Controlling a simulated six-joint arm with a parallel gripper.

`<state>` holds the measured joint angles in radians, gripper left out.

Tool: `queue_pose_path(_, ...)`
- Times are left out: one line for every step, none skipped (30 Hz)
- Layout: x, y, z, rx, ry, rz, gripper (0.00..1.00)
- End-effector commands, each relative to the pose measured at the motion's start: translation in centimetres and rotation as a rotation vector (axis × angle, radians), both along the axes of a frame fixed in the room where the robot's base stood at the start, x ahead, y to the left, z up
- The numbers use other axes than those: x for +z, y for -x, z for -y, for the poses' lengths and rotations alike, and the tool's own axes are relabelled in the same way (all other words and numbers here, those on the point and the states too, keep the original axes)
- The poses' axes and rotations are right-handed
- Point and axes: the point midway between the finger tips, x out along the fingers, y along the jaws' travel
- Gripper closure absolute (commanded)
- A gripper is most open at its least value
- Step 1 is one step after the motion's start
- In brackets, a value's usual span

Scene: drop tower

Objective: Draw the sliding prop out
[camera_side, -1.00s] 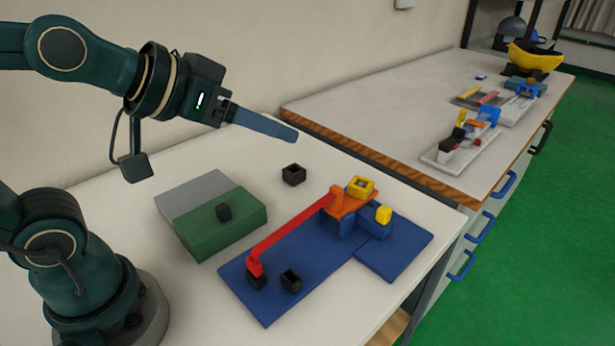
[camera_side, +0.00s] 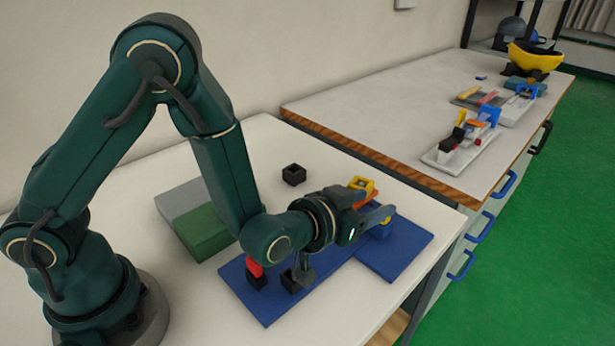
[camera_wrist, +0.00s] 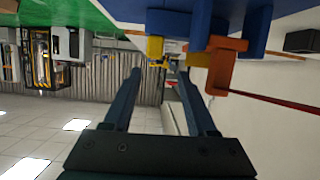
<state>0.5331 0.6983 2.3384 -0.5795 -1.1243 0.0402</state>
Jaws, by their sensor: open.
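A yellow knob-like piece (camera_wrist: 155,47), which looks like the prop's end, sits at the blue blocks (camera_wrist: 180,20) in the wrist view. My gripper (camera_wrist: 159,74) is open, with its two fingers pointing towards this piece and apart on either side of its line. In the side view my gripper (camera_side: 380,216) is low at the tower's right side, and the piece is mostly hidden there. An orange plate (camera_side: 367,198) with a yellow square cup (camera_side: 362,185) tops the tower. I cannot tell whether the fingers touch anything.
A red sloping beam (camera_side: 256,268) is mostly hidden behind my arm. The blue base (camera_side: 410,240) lies under the tower. A black cup (camera_side: 293,175) stands behind on the table. A green block (camera_side: 203,230) is at left. The table's right edge is close.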

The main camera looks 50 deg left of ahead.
Motion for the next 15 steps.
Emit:
queue_pose_path(-0.9,0.4,0.4,-0.013,-0.012,-0.019,0.43)
queue_pose_path(-1.2,0.5,0.5,-0.019,-0.016,-0.027,0.43)
queue_pose_path(-1.5,0.6,0.6,-0.023,-0.019,-0.033,0.43)
queue_pose_path(-1.7,0.6,0.7,-0.026,-0.020,-0.036,0.43)
queue_pose_path(-1.8,0.6,0.9,-0.029,-0.021,-0.037,0.43)
queue_pose_path(-1.8,0.3,0.9,-0.030,-0.020,-0.036,0.43)
queue_pose_path(-1.9,0.1,0.9,-0.029,-0.019,-0.036,0.43)
queue_pose_path(-2.0,-0.2,0.9,-0.028,-0.019,-0.035,0.43)
queue_pose_path(-2.2,-0.6,0.9,-0.028,-0.019,-0.035,0.43)
queue_pose_path(-2.3,-0.9,0.9,-0.028,-0.019,-0.035,0.43)
queue_pose_path(-2.5,-1.3,0.8,-0.028,-0.019,-0.036,0.43)
queue_pose_path(-2.6,-1.7,0.8,-0.027,-0.019,-0.035,0.43)
queue_pose_path(-2.8,-2.0,0.9,-0.028,-0.019,-0.035,0.43)
queue_pose_path(-2.9,-2.3,0.9,-0.028,-0.019,-0.035,0.43)
queue_pose_path(-3.0,-2.7,0.9,-0.029,-0.018,-0.035,0.43)
